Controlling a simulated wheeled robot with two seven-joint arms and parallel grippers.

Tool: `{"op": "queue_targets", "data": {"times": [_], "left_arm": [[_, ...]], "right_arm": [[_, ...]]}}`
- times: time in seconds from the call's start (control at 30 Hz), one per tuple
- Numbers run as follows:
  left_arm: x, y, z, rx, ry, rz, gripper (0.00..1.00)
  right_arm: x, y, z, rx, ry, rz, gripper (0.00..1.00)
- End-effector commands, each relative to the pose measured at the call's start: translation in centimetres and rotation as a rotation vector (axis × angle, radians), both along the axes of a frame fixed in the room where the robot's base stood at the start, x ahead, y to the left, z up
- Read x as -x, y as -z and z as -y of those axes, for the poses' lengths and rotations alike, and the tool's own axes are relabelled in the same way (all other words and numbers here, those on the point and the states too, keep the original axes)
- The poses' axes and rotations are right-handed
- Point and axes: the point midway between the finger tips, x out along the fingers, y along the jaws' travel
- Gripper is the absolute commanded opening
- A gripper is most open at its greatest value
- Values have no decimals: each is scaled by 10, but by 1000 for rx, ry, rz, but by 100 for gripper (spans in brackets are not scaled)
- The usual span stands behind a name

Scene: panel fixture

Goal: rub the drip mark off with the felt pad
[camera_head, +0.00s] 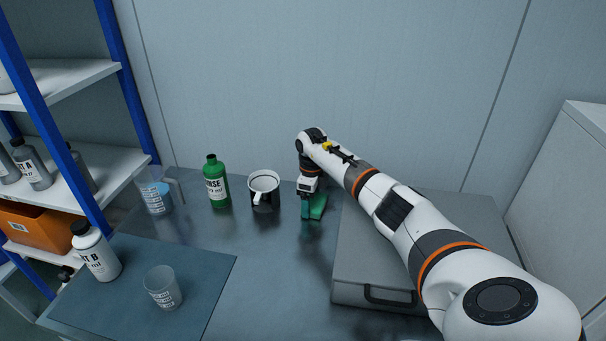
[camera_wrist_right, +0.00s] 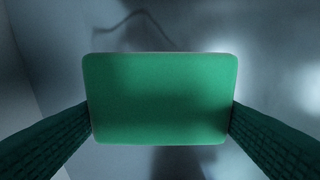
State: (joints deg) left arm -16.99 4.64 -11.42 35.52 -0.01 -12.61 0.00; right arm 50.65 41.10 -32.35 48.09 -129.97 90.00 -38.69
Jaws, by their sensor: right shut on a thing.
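The green felt pad (camera_head: 318,207) is at the back of the grey table, right of the black and white mug. My right gripper (camera_head: 308,196) is shut on it from above. In the right wrist view the pad (camera_wrist_right: 160,98) fills the middle, with a dark ribbed finger on each side. Whether the pad touches the table, I cannot tell. I cannot make out a drip mark for sure. A thin dark curved line shows beyond the pad in the right wrist view, and I cannot tell whether it is a mark or a shadow. My left gripper is not in view.
A mug (camera_head: 264,190), a green bottle (camera_head: 216,184) and a clear jug (camera_head: 157,194) stand left of the pad. A white bottle (camera_head: 97,252) and a clear beaker (camera_head: 162,288) stand on a dark mat (camera_head: 205,262). A grey case (camera_head: 358,262) lies under my right arm.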

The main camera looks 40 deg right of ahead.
Motion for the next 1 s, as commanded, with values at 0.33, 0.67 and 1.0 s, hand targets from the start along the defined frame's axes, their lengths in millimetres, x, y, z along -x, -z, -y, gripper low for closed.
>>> {"op": "queue_targets", "data": {"times": [0.33, 0.67, 1.0], "left_arm": [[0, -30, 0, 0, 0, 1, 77], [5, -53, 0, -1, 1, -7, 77], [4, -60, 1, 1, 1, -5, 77]], "right_arm": [[5, -40, 4, 2, 6, -1, 60], [9, -70, 8, 1, 10, 0, 60], [11, -80, 9, 1, 12, -1, 60]]}}
